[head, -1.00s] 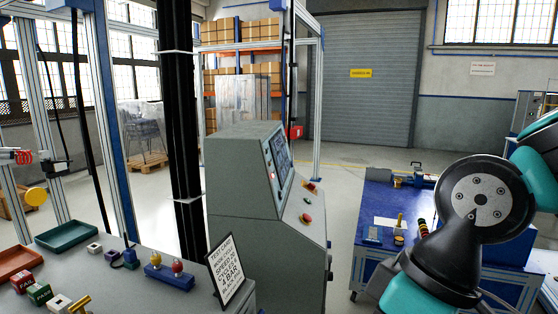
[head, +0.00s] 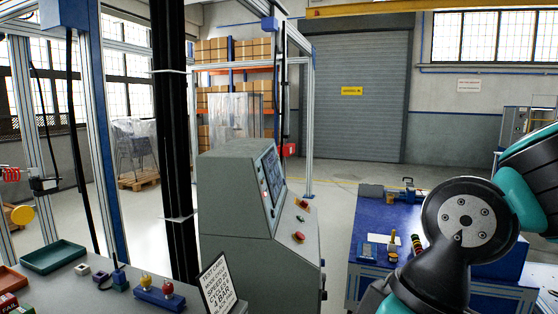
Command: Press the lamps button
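A grey control console (head: 240,215) stands in the middle of the head view, seen from its side. Its screen (head: 272,176) faces right and is seen at a steep angle. On its sloped panel are a red mushroom button (head: 298,237), a small green button (head: 300,218) and a red-and-yellow control (head: 302,204). I cannot tell which control is the lamps button, and no label is readable. Part of my arm fills the lower right. My gripper is outside the view.
A grey bench (head: 110,290) at lower left holds a green tray (head: 52,257), a blue block with two knobs (head: 158,291) and a printed card (head: 217,283). A blue table (head: 380,225) with tools stands right of the console. Open floor lies behind, before a shutter (head: 358,95).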

